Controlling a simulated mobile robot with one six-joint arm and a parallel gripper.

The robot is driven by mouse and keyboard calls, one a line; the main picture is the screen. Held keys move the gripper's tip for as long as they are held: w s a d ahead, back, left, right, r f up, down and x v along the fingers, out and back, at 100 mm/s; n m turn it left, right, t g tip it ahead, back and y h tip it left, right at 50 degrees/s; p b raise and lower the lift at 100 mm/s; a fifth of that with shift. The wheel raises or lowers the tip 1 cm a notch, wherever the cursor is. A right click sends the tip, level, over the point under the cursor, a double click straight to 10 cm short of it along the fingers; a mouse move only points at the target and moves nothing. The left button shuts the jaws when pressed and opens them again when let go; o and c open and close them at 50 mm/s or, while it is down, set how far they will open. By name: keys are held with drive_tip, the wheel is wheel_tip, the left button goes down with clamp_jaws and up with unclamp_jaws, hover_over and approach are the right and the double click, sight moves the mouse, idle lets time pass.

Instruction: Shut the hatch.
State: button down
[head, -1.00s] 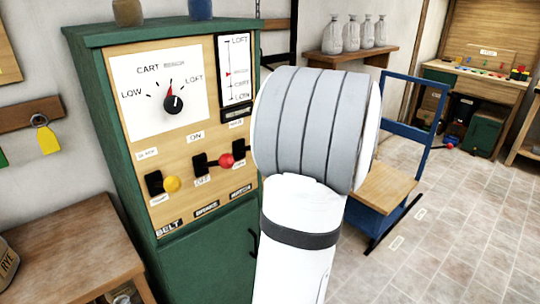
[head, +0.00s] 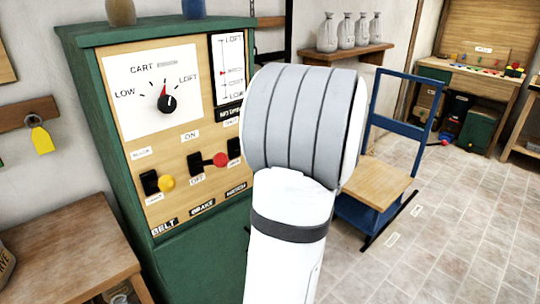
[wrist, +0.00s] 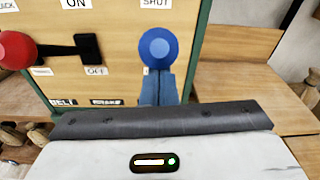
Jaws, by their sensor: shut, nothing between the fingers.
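The green control cabinet (head: 205,262) stands at left in the head view, with a wooden panel (head: 205,140) of levers. The HATCH label (head: 236,190) shows beside my arm, which hides the hatch lever there. In the wrist view a blue round knob (wrist: 158,47) sits on the panel below a SHUT label (wrist: 156,3). My gripper (wrist: 157,88) is shut and empty, its fingertips just below the knob in the picture; I cannot tell whether they touch it. The gripper is hidden behind the arm in the head view.
The brake lever has a red knob (head: 221,160) and the belt lever a yellow knob (head: 167,183), both left of my arm. A wooden table (head: 62,232) stands at front left. A blue cart (head: 372,212) stands at right on open tiled floor.

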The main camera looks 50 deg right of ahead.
drive_tip(key=s+a+f+b, duration=0.1)
drive_tip(key=s+b, duration=0.1)
drive_tip(key=s, duration=0.7)
drive_tip(key=shift+s+f, duration=0.25)
drive_tip(key=shift+f, duration=0.05)
drive_tip(key=shift+a, duration=0.1)
drive_tip(key=w+a+f+n+g+y+p, duration=0.1)
drive_tip(key=w+a+n+g+y, duration=0.3)
drive_tip(key=a+n, duration=0.5)
drive_tip(key=w+a+f+n+g+y+p, duration=0.1)
drive_tip(key=w+a+n+g+y, duration=0.3)
drive_tip(key=a, duration=1)
drive_tip(key=s+a+n+g+h+p, duration=0.2)
drive_tip(key=a+n, duration=0.5)
drive_tip(key=n, duration=0.4)
drive_tip(key=s+a+n+g+h+p, duration=0.2)
drive_tip(key=s+a+n, duration=0.3)
drive_tip(key=a+n, duration=0.3)
drive_tip(key=shift+n+g+h, duration=0.7)
drive_tip(key=shift+n+g, duration=0.1)
drive_tip(key=shift+n, duration=1.4)
